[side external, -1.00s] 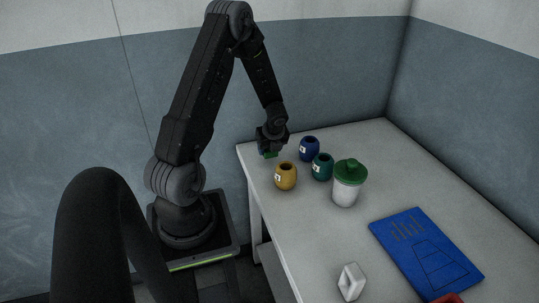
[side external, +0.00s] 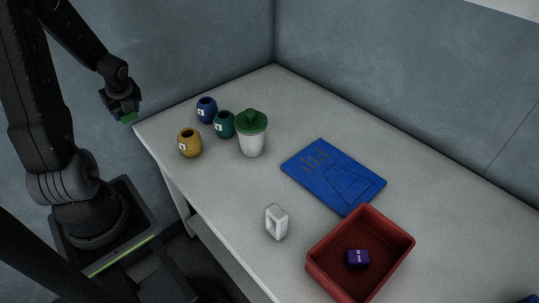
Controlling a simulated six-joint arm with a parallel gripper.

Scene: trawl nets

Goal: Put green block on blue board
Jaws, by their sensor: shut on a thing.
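The green block (side external: 129,117) shows as a small green patch at the lower end of my gripper (side external: 124,111). My gripper is shut on it and holds it near the far left corner of the table, in front of the wall. The fingers hide most of the block. The blue board (side external: 333,176) lies flat on the middle of the table, with a trawl net outline and several short marks on it. Its surface is bare of blocks. My gripper is well to the left of the board.
Blue (side external: 206,110), teal (side external: 224,124) and yellow (side external: 189,143) pots and a green-lidded white cup (side external: 251,134) stand between my gripper and the board. A white hollow block (side external: 277,222) stands nearer. A red bin (side external: 393,260) holds a purple block (side external: 357,258).

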